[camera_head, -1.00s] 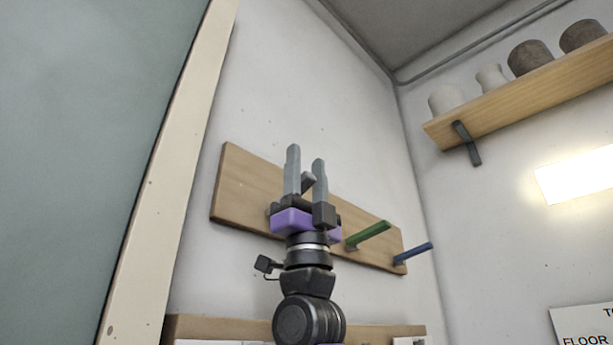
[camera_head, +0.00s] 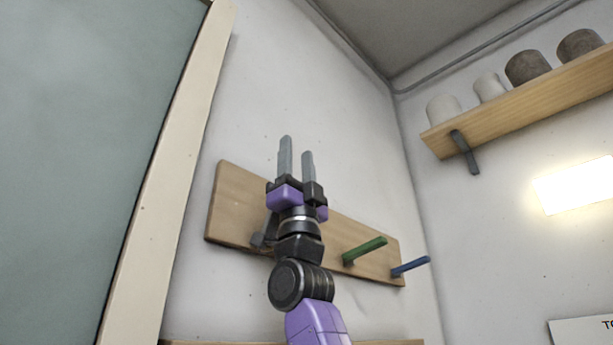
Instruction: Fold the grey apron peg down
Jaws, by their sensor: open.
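My gripper (camera_head: 295,157) points up in front of the wooden peg board (camera_head: 232,205) on the wall. Its two grey fingers are apart, with nothing seen between them. I cannot make out the grey peg for certain, as my gripper and wrist cover that part of the board. A dark grey slanted piece (camera_head: 264,234) shows just left of my wrist, over the lower board edge. I cannot tell whether it is the peg or a part of my wrist.
A green peg (camera_head: 364,250) and a blue peg (camera_head: 411,266) stick out from the board to the right of my gripper. A pale post (camera_head: 178,170) stands at left. A shelf with several pots (camera_head: 530,108) is at upper right. The wall above the board is clear.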

